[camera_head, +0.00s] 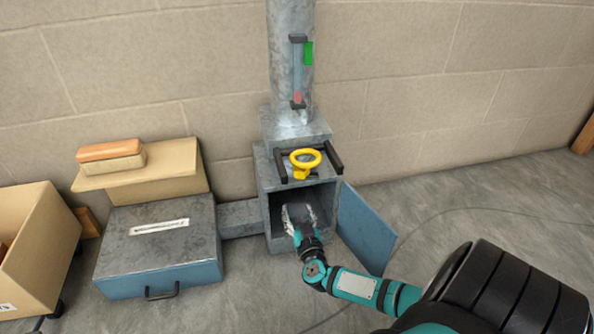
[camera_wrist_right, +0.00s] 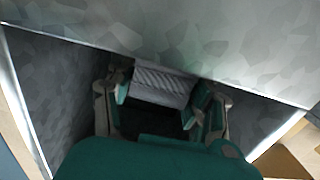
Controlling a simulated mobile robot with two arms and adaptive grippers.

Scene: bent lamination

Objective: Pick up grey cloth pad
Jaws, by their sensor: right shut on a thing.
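The grey cloth pad (camera_wrist_right: 162,86) shows in the right wrist view as a light grey, ribbed piece between the fingers of my right gripper (camera_wrist_right: 160,105). The gripper is shut on it. In the head view my right gripper (camera_head: 302,214) reaches through the open front of a grey metal cabinet (camera_head: 262,205) and is inside it. I cannot pick out the pad in the head view, where the gripper and the dark interior hide it. Whether the pad touches the cabinet floor cannot be told. My left gripper is not in view.
The cabinet's blue door (camera_head: 366,228) stands open on the right. A yellow handwheel (camera_head: 305,160) between black bars is on top, below a metal column (camera_head: 290,75). A blue-grey case (camera_head: 160,245), a cardboard box (camera_head: 40,245) and a brush (camera_head: 111,155) are on the left.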

